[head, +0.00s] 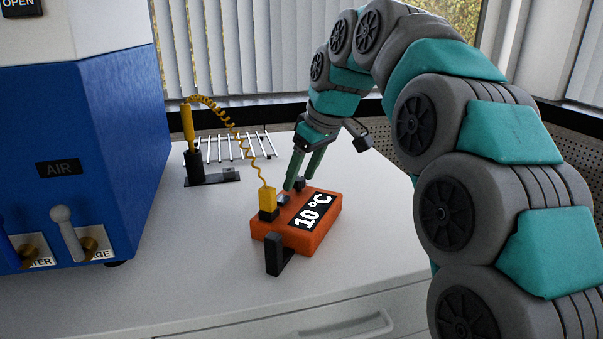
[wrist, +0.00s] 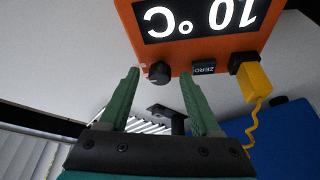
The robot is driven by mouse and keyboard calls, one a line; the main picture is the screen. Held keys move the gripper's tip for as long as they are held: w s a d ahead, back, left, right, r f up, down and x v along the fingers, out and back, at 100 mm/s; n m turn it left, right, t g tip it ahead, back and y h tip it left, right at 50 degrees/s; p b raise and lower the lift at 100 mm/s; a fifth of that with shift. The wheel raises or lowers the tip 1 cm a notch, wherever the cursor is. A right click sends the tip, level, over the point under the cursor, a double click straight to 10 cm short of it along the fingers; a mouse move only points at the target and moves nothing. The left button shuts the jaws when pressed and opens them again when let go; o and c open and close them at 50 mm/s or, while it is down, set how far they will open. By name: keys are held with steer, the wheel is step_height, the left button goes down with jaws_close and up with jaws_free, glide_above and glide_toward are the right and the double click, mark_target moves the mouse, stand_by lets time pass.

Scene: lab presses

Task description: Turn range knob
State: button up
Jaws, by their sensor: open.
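The orange meter (head: 322,236) lies on the bench, its display (head: 312,211) reading 10 °C. A round black knob (wrist: 159,72) on its edge, taken as the range knob, also shows in the head view (head: 299,184). A ZERO button (wrist: 203,67) and a yellow plug (wrist: 256,82) are beside it. My gripper (wrist: 160,80) has green fingers and is open, also seen in the head view (head: 295,184). In the wrist view the knob appears between the two fingertips; I cannot tell whether either touches it.
A yellow coiled cord runs from the plug to a yellow probe (head: 188,128) in a black stand (head: 195,165). A metal rack (head: 228,148) is behind. A blue press (head: 75,150) with levers stands at left. The bench front (head: 190,285) is clear.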

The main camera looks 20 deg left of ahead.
mark_target(313, 197)
steer(key=v, duration=0.8)
steer(key=shift+f, duration=0.1)
stand_by(0.4)
